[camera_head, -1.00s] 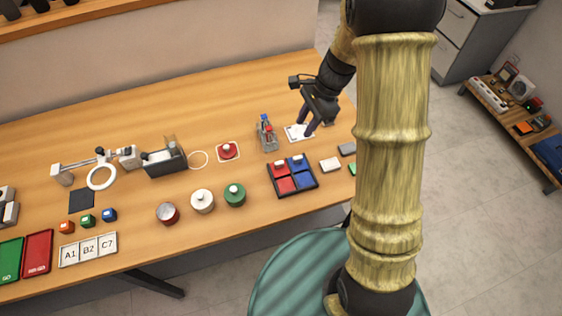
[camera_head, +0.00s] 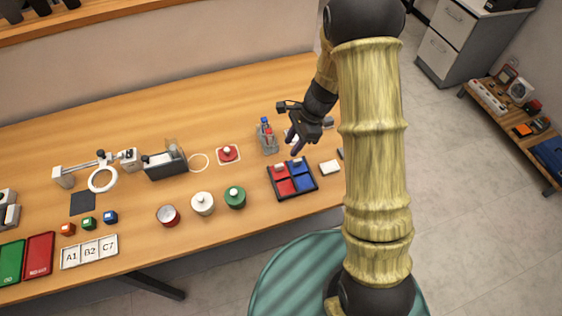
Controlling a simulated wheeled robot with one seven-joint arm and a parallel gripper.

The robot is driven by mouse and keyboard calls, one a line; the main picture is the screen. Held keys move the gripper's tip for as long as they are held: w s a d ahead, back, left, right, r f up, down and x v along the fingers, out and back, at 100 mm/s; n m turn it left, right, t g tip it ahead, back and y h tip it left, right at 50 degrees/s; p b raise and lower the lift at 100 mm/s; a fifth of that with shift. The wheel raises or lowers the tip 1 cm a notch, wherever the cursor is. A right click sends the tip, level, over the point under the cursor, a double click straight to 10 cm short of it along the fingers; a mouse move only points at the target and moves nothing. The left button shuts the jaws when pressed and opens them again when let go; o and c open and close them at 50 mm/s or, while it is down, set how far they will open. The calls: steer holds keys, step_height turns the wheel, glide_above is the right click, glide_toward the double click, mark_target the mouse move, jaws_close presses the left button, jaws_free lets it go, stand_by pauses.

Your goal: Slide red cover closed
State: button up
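A dark tray (camera_head: 293,196) near the table's right front holds red and blue panels. The red cover (camera_head: 280,171) is in the tray's back left part and has a small white knob on top. A plain red panel (camera_head: 285,187) lies in front of it. The blue cover (camera_head: 297,166), also with a white knob, is at the back right, with a plain blue panel in front. My gripper (camera_head: 293,144) hangs behind the tray, above the table. Its two dark fingers look apart and empty. It does not appear to touch the red cover.
A red knob on a white-edged pad (camera_head: 228,154) lies further left. A green round pot (camera_head: 235,197) is left of the tray. A pale block (camera_head: 330,167) lies right of it.

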mark_target(280, 165)
steer(key=p+x, duration=0.1)
steer(key=x, duration=0.9)
jaws_close()
